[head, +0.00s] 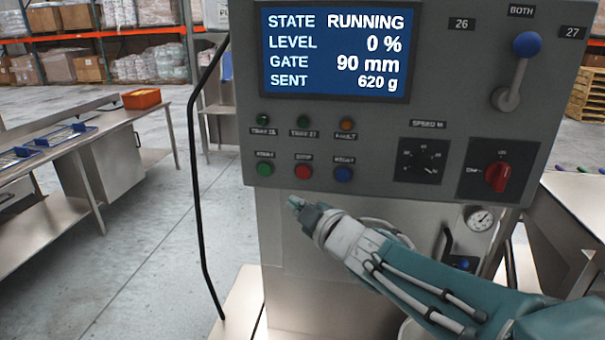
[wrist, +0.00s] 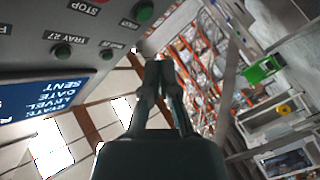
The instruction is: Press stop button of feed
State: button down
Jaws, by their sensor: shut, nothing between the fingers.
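The feed panel (head: 240,110) is a grey box with a screen that reads STATE RUNNING, LEVEL 0 %, GATE 90 mm, SENT 620 g. The red stop button (head: 303,172) sits in its lower row, between a green start button (head: 264,169) and a blue button (head: 343,174). My gripper (head: 297,202) is shut and empty, its tip just below the stop button in the head view. In the wrist view my gripper (wrist: 163,72) points past the panel's edge, apart from the buttons. The stop button (wrist: 97,1) is cut off at the top there.
Lamps sit above the buttons, with a speed dial (head: 422,161), a red rotary switch (head: 498,177) and a blue-knobbed lever (head: 527,44) to the right. A black cable (head: 193,170) hangs left of the panel. A steel table (head: 95,190) stands further left, with clear floor between.

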aim_at(303, 172)
jog(key=shift+a+y, duration=0.3)
jog(key=w, duration=0.2)
jog(key=w+d, duration=0.1)
jog(key=w, duration=0.5)
jog(key=shift+w+d, duration=0.15)
jog(key=shift+w, duration=0.2)
jog(key=shift+w, duration=0.1)
dwell(1.2)
jog(key=shift+w+d+r, duration=0.1)
jog(key=shift+w+r, duration=0.05)
jog(key=shift+w, duration=0.1)
